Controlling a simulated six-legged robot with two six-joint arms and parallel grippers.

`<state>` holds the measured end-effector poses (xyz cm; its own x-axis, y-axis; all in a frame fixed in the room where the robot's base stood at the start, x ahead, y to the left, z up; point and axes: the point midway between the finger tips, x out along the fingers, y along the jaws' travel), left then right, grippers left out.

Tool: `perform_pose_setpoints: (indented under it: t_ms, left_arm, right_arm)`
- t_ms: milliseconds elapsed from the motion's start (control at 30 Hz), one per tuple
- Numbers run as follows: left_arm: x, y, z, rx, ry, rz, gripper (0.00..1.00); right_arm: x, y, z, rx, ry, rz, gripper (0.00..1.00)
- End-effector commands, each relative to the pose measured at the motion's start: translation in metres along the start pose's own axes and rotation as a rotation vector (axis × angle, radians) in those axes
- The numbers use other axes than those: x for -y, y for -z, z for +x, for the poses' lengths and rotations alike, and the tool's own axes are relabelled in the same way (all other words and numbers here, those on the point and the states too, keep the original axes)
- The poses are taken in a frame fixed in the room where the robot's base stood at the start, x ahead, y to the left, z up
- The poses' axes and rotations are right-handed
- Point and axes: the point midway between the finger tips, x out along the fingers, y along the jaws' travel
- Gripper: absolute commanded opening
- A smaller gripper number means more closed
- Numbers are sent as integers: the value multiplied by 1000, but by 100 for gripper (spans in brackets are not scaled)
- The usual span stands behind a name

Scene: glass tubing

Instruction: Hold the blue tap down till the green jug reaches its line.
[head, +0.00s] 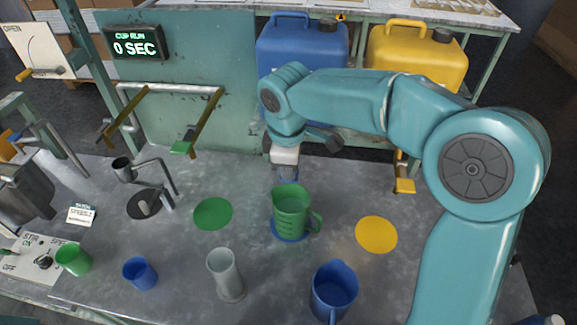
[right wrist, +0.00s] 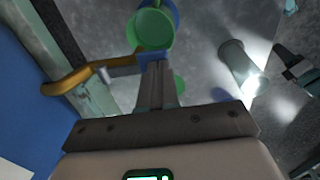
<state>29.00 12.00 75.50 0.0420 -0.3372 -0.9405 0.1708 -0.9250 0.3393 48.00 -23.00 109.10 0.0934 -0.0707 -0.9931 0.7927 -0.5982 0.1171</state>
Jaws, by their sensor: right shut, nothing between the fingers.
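The green jug (head: 290,208) stands upright on a blue disc (head: 277,232) on the bench; it also shows in the right wrist view (right wrist: 150,30). The blue tap (head: 288,174) is above and behind the jug, in front of the blue canister (head: 303,52). The jug's line and liquid level cannot be made out. My left gripper is not in view.
A yellow canister (head: 416,55) with a yellow tap (head: 404,185) stands at the right. A grey cylinder (head: 226,275), blue jug (head: 334,290), blue cup (head: 140,273) and green cup (head: 73,259) stand in front. Green (head: 213,213) and yellow (head: 376,234) discs are bare.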

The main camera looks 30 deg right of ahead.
Motion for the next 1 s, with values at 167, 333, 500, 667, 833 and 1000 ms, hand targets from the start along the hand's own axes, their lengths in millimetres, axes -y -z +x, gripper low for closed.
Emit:
perform_pose_setpoints:
  t_ms: [167, 333, 500, 667, 833, 1000]
  left_arm:
    - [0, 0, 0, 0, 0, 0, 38]
    - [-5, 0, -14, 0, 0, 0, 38]
    - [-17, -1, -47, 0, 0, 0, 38]
    - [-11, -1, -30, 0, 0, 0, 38]
    - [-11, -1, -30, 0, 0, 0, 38]
    - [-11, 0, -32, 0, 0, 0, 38]
  right_arm:
    - [0, 0, 0, 0, 0, 0, 0]
    - [0, 1, -16, 0, 0, 0, 0]
    - [-1, 4, -55, 0, 0, 1, 0]
    - [-1, 5, -83, -4, -4, 2, 0]
    - [-1, 5, -117, -3, -2, 0, 0]
    - [-1, 4, -135, -1, 0, 1, 0]
